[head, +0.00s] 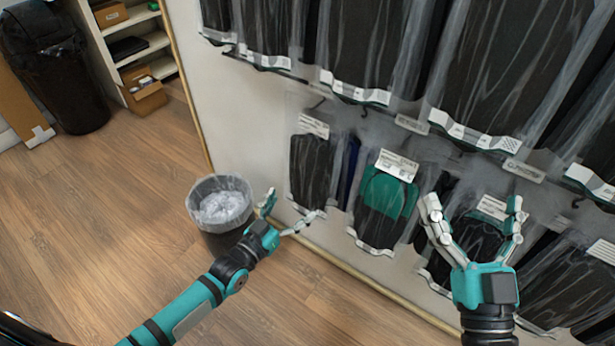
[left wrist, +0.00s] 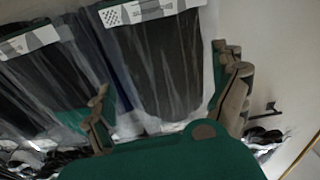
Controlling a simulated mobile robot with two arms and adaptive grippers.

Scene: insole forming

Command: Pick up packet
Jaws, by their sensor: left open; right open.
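Clear packets with dark insoles hang on hooks on the wall. In the head view, one dark packet (head: 311,168) hangs at the left of the lower row. A green and black packet (head: 384,196) hangs right of it. My left gripper (head: 293,208) is open and empty in front of the wall, low and left of the green packet. My right gripper (head: 473,203) is open in front of another dark packet (head: 474,238), partly hiding it. In the left wrist view, a dark packet (left wrist: 165,70) appears beyond the open fingers of my left gripper (left wrist: 168,95). I cannot tell which packet is meant.
A waste bin (head: 219,207) with a clear liner stands on the floor by the wall, close to my left gripper. Larger packets (head: 370,40) hang in the row above. A shelf (head: 140,50) and a large black bin (head: 55,70) stand at the back left. The floor at left is clear.

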